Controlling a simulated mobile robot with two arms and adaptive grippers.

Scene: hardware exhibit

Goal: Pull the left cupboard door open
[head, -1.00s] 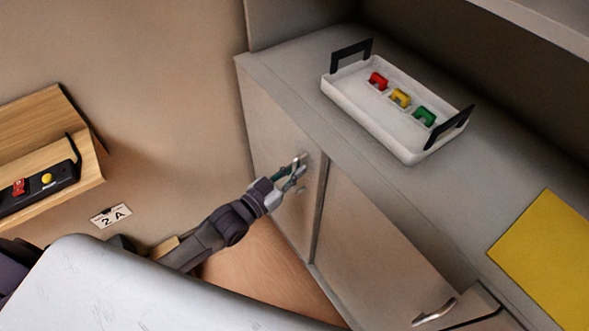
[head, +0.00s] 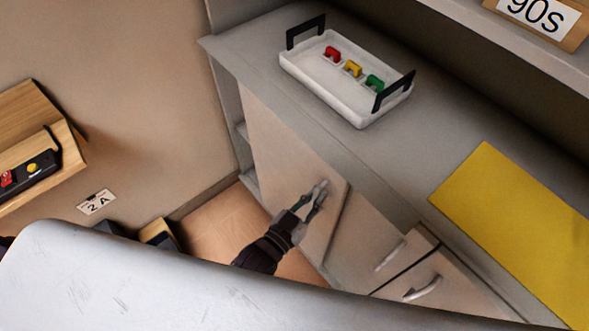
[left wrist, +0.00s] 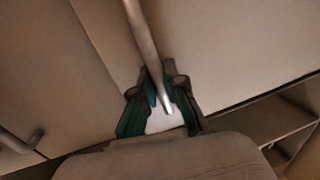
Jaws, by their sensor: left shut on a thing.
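The left cupboard door (head: 283,145) is a pale beige panel under the grey counter. My left gripper (head: 314,200) is shut on this handle. In the left wrist view, the green-padded fingers of the gripper (left wrist: 162,98) close around the metal handle (left wrist: 143,37), and shelves (left wrist: 290,118) show at lower right. My right gripper is not in view.
A white tray (head: 330,90) with red, yellow and green pieces stands on the counter (head: 262,62). A yellow sheet (head: 515,225) lies to its right. Another handle (head: 390,257) and a lower one (head: 423,289) are right of the door. Bare floor (head: 222,220) shows at left.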

